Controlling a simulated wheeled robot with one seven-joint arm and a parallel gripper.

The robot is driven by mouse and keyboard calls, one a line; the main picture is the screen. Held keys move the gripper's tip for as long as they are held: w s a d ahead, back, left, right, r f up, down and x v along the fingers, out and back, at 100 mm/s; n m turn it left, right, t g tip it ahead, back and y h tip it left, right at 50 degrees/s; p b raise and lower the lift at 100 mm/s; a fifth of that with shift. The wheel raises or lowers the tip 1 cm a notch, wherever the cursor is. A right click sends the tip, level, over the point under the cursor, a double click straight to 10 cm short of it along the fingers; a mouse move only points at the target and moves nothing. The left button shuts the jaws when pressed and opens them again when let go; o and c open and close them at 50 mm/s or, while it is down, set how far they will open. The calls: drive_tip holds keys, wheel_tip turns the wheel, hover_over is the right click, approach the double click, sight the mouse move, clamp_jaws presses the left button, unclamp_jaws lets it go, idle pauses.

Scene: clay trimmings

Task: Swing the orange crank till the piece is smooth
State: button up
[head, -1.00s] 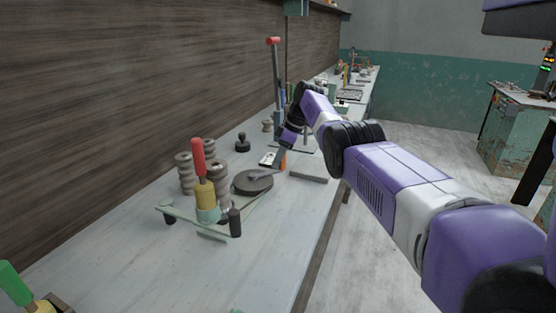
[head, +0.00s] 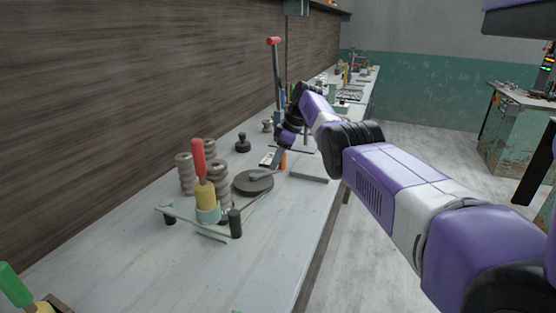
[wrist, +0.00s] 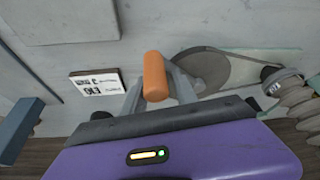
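The orange crank handle (wrist: 155,77) stands between the two grey fingers of my gripper (wrist: 155,90) in the wrist view. The fingers look spread, one on each side of it, with small gaps near its close end. I cannot make out the surface of any clay piece.
A printed card (wrist: 98,84) lies beside the handle. A flat grey slab (head: 309,174) is right of it. Ribbed grey columns (head: 186,175) and a red-and-yellow handle (head: 203,180) stand close to the disc. The front of the bench (head: 150,262) is mostly clear.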

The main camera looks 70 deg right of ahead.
drive_tip(key=shift+o, duration=0.7)
drive_tip(key=shift+s+d, duration=0.1)
drive_tip(key=shift+r, duration=0.2)
drive_tip(key=v, duration=0.7)
drive_tip(key=shift+s+r, duration=0.1)
drive_tip(key=shift+r, duration=0.05)
